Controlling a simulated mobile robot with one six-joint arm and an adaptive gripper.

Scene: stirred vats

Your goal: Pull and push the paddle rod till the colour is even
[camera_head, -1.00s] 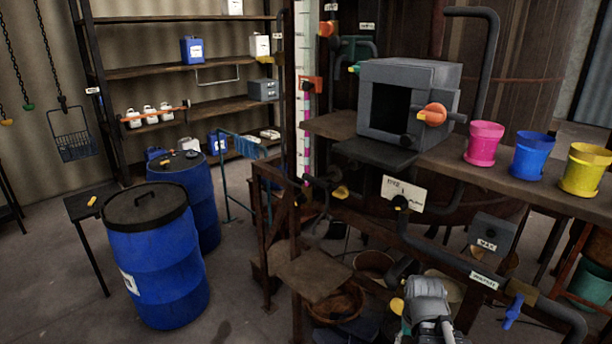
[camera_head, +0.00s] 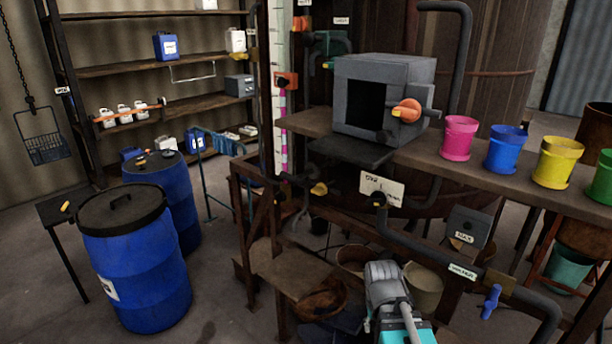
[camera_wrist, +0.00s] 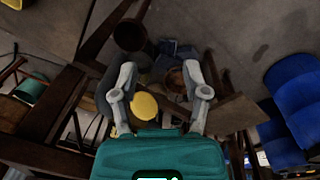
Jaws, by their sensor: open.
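A large brown vat (camera_head: 490,85) stands behind the bench in the head view. A grey box (camera_head: 385,98) with a dark open front stands before it, with an orange knob (camera_head: 407,111) at its right side. I cannot tell for sure which part is the paddle rod; the knob may belong to it. My gripper (camera_wrist: 162,88) is open and empty in the wrist view, its two grey fingers apart and pointing down over the lower shelves. In the head view my arm's end is low, below the bench; the fingertips cannot be made out there. The vat's liquid is not visible.
Pink (camera_head: 459,138), blue (camera_head: 505,149), yellow (camera_head: 557,162) and green (camera_head: 602,178) pots line the bench at right. Pipes with valves, including a blue handle (camera_head: 491,301), run below it. Blue drums (camera_head: 135,260) stand at left, with open floor beside them.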

